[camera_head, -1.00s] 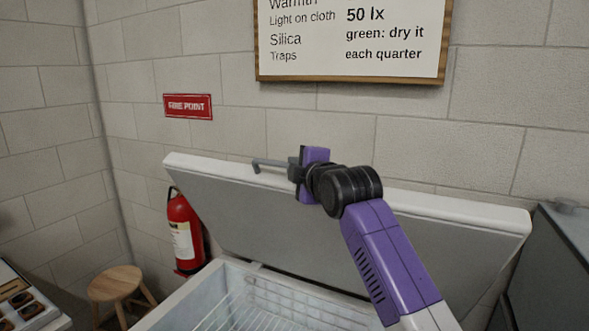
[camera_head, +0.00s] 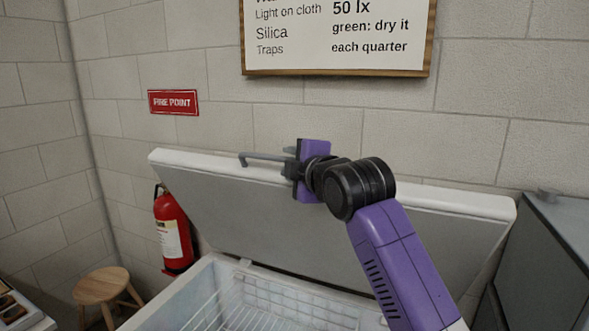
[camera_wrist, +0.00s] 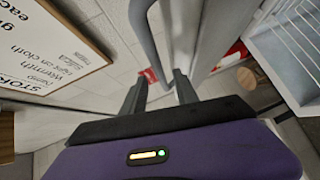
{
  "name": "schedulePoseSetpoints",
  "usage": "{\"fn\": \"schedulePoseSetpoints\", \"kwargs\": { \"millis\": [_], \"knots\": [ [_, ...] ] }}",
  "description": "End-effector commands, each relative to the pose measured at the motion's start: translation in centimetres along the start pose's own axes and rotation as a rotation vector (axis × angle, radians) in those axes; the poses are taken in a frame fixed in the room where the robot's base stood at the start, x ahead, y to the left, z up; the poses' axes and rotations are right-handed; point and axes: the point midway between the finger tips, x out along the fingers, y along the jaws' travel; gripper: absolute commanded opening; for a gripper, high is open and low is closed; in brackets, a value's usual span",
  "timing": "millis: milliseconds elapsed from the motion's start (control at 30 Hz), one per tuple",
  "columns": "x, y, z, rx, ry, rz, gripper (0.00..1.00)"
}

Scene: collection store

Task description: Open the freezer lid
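The freezer lid (camera_head: 230,205) is a grey panel with a white rim, raised and leaning back toward the wall above the white chest freezer (camera_head: 185,291). Its grey bar handle (camera_head: 262,157) sticks out at the lid's top edge. The handle also shows in the wrist view (camera_wrist: 148,38). My gripper (camera_head: 291,167) is at the handle's right part. In the wrist view its two fingers (camera_wrist: 160,77) are apart, with the bar running down toward the gap between them. I see no finger clearly pressed on the bar.
Inside the freezer is a white wire basket (camera_head: 235,312). A red fire extinguisher (camera_head: 172,230) and a wooden stool (camera_head: 102,285) stand at the left. A dark grey cabinet (camera_head: 545,260) stands close on the right. The block wall is behind the lid.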

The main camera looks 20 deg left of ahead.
Motion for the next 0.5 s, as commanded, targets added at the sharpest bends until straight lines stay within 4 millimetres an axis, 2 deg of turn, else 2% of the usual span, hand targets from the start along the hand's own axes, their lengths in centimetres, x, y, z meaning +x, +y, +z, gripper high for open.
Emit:
{"fn": "schedulePoseSetpoints", "kwargs": {
  "millis": [200,500],
  "knots": [
    [-2.1,0.0,0.1,0.0,0.0,0.001,0.36],
    [-2.6,0.0,0.0,0.0,0.0,0.0,0.36]
  ]
}}
